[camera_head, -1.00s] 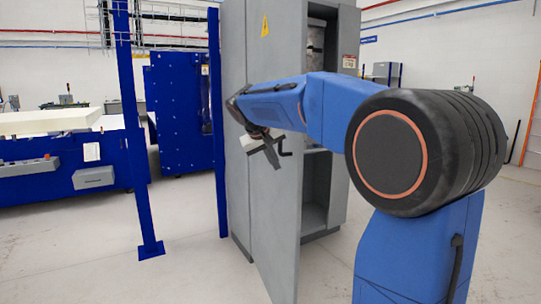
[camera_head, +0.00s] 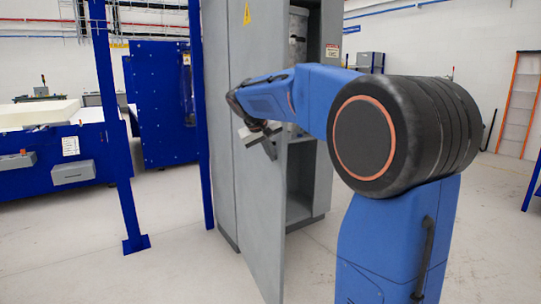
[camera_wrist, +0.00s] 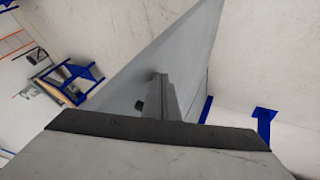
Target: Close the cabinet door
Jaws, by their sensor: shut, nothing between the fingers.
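The tall grey cabinet (camera_head: 222,150) stands upright in the middle of the head view. Its grey door (camera_head: 258,215) is open and swung out toward me, with the dark interior (camera_head: 300,195) showing to its right. In the wrist view, the door (camera_wrist: 190,50) rises as a pale grey panel just beyond my shut fingers (camera_wrist: 165,98).
A blue post (camera_head: 113,130) stands left of the cabinet, and a blue machine (camera_head: 160,105) is behind it. A workbench with a pale slab (camera_head: 40,113) is at far left. An orange ladder (camera_head: 518,105) leans at far right. The floor in front is clear.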

